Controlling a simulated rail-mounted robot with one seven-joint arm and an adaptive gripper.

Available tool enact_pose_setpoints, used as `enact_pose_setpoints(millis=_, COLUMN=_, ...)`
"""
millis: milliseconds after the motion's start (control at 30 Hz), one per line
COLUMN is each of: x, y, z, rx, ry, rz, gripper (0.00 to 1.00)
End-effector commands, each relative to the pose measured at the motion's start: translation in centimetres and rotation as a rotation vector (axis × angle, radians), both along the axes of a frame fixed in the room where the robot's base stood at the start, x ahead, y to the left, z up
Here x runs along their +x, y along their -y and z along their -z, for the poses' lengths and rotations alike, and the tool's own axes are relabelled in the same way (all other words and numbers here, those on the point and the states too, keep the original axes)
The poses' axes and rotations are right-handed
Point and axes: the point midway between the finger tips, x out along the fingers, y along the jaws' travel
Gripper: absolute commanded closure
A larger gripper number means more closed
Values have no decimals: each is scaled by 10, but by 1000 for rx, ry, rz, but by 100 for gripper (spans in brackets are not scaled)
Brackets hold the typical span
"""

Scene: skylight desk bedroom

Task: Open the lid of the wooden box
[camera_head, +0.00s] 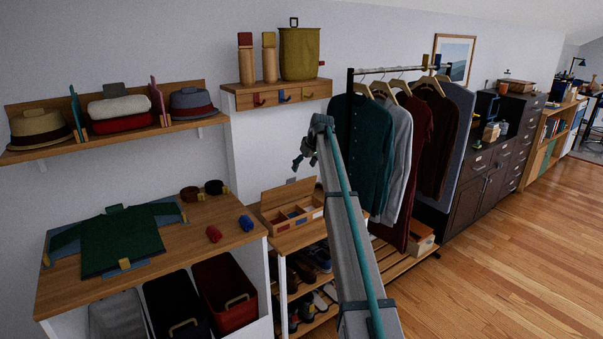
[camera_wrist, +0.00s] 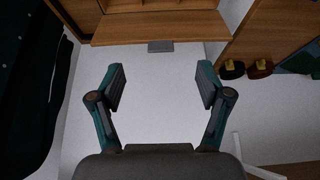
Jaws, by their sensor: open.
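The wooden box (camera_head: 270,220) sits on a wooden shelf top left of the clothes rack in the head view. Its lid (camera_head: 289,195) stands raised at the back, leaving compartments with red and blue items visible. A small grey tab (camera_head: 291,180) sticks up from the lid's top edge. In the wrist view the lid (camera_wrist: 125,30) crosses the top, with the grey tab (camera_wrist: 160,46) on its near edge. My gripper (camera_wrist: 160,85) is open and empty, its fingers apart from the lid and tab. The pale wall shows between the fingers.
A wooden desk (camera_head: 150,268) with a green garment (camera_head: 120,240) and rolled items stands left of the box. Hanging clothes (camera_head: 365,150) are close on the right. A wall shelf (camera_head: 280,97) with a tall olive container (camera_head: 299,55) is above. Wooden floor at right is clear.

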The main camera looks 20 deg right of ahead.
Motion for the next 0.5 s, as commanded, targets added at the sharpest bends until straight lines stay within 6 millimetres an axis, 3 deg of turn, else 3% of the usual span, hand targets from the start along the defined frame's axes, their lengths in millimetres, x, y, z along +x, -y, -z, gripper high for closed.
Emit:
enact_pose_setpoints(millis=400, x=-4, y=1, z=-8, rx=0, ry=0, rz=0, gripper=23)
enact_pose_setpoints(millis=500, x=-4, y=3, z=-5, rx=0, ry=0, rz=2, gripper=40)
